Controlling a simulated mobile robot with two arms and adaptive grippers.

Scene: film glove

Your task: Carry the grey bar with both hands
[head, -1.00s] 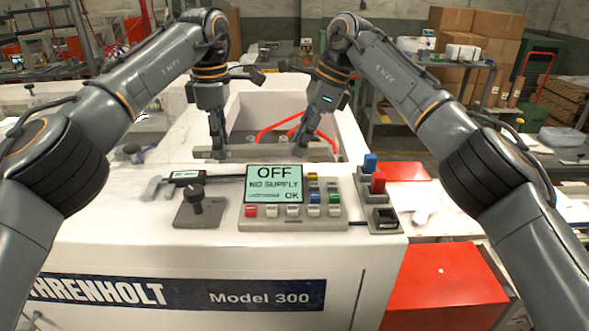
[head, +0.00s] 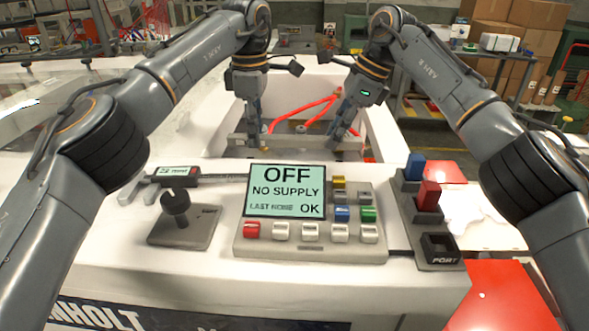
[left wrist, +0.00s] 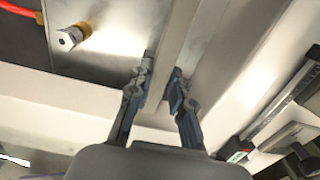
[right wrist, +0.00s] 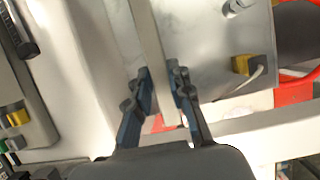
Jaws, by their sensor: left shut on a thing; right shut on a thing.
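The grey bar (head: 300,143) lies crosswise in the head view, at the near side of the white machine's open well. My left gripper (head: 255,141) is shut on the bar near its left end, and my right gripper (head: 341,138) is shut on it near its right end. In the left wrist view the bar (left wrist: 178,45) runs between the two fingers of my left gripper (left wrist: 162,85). In the right wrist view the bar (right wrist: 151,45) passes between the fingers of my right gripper (right wrist: 160,85). Its clearance above the surface below is unclear.
A red hose (head: 303,117) loops inside the well behind the bar. In front are a control panel with a screen (head: 287,190), a black-knobbed lever (head: 176,207), a caliper (head: 172,171) and a switch block (head: 428,215). White walls (head: 387,125) border the well.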

